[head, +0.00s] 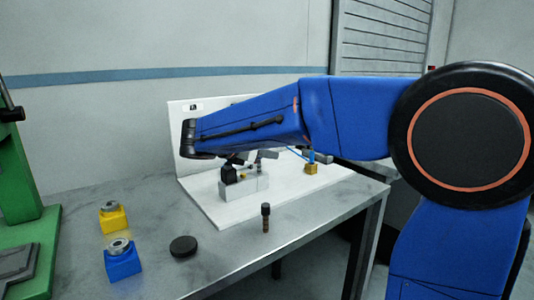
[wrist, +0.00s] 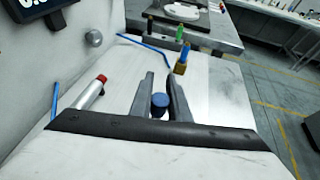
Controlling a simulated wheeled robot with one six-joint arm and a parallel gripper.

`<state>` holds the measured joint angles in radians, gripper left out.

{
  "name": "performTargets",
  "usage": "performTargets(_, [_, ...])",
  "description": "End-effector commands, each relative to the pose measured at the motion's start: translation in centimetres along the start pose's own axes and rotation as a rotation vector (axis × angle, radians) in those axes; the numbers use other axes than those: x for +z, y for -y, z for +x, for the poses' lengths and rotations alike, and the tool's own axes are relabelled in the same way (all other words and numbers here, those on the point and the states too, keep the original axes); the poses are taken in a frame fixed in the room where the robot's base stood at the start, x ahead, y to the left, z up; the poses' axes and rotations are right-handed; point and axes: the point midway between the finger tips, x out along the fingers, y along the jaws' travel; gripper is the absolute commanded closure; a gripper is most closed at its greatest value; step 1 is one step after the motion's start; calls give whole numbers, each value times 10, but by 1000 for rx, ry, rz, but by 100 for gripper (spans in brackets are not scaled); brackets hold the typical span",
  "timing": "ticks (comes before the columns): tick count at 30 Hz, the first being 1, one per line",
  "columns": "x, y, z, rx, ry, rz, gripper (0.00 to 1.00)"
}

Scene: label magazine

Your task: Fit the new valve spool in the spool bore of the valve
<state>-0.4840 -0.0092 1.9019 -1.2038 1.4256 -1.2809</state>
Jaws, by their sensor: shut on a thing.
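My gripper (wrist: 160,78) shows in the wrist view with its two grey fingers around a spool with a round blue end (wrist: 160,103), which I take for the new valve spool. The spool's shaft is hidden below its end. In the head view my arm covers most of the gripper and the held spool. The valve, a light grey block (head: 252,187) with a black part on its left, sits on the white base below my arm. Its bore cannot be made out, nor can I tell whether the spool touches it.
A dark spool-like piece (head: 266,217) stands upright on the table near its front edge. A black disc (head: 183,246), a blue block (head: 122,264) and a yellow block (head: 113,219) are to its left. A brass fitting (head: 310,169) stands right of the valve. A green machine (head: 25,190) is far left.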

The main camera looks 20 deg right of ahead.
Motion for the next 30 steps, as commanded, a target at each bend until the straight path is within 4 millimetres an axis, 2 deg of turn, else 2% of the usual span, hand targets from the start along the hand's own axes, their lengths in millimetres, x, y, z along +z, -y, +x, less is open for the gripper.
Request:
performTargets(11, [-7,0,3,0,0,-1,100])
performTargets(12, [-7,0,3,0,0,-1,74])
performTargets(14, [-7,0,3,0,0,-1,62])
performTargets(24, [-7,0,1,1,0,-1,62])
performTargets(30, [-7,-1,-20,4,0,-2,62])
